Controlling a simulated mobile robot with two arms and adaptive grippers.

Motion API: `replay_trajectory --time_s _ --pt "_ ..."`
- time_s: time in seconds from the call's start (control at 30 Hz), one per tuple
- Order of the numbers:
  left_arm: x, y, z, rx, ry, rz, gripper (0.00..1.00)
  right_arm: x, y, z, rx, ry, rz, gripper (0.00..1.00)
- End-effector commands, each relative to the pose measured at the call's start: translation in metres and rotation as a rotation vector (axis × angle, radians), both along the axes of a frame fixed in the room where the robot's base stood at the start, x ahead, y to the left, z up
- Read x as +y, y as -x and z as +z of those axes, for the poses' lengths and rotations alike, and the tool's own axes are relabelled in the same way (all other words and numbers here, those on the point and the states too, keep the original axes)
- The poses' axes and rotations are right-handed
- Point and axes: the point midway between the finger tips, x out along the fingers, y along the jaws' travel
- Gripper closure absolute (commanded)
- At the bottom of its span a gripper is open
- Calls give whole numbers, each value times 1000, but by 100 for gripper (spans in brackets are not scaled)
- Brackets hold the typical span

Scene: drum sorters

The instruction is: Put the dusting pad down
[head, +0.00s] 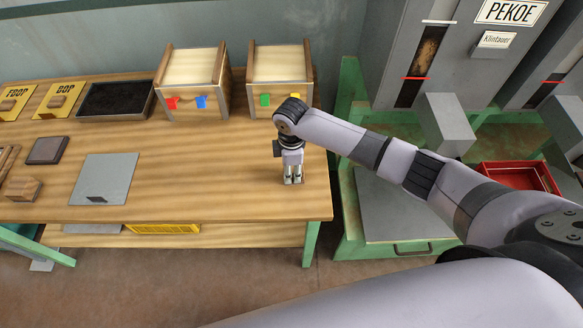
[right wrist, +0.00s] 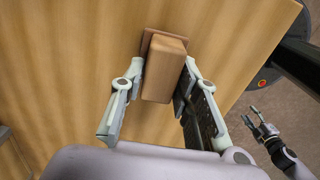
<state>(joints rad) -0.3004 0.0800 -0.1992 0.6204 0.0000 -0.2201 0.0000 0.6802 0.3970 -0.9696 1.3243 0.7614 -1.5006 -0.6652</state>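The thing I take to be the dusting pad is a wooden block (right wrist: 164,82) on a thin, darker base in the right wrist view. My right gripper (right wrist: 166,68) has a finger on each side of the block and appears shut on it. In the head view my right gripper (head: 292,180) points down at the table's right end, and the pad cannot be made out there. Whether the base touches the tabletop is unclear. My left gripper (right wrist: 254,118) shows small and open, with nothing between its fingers, in the right wrist view; it is outside the head view.
The wooden table (head: 215,180) holds two wooden boxes (head: 190,80) (head: 279,75), a black tray (head: 115,99), yellow plates (head: 55,101), a grey plate (head: 104,178), a dark slab (head: 47,150) and another wooden block (head: 22,189). Its middle is clear. A grey machine and red tray (head: 515,176) stand right.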

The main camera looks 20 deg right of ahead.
Motion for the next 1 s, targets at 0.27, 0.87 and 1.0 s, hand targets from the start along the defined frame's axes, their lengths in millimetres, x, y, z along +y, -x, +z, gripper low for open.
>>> replay_trajectory --time_s 0.27,0.87,1.0 --pt "0 0 0 0 0 0 60 0 0 1 0 0 -1 54" --pt "0 0 -24 0 0 -1 60 -1 -5 32 -8 -2 0 54" --pt "0 0 -29 0 0 -1 60 -2 -8 69 -6 -2 1 54"
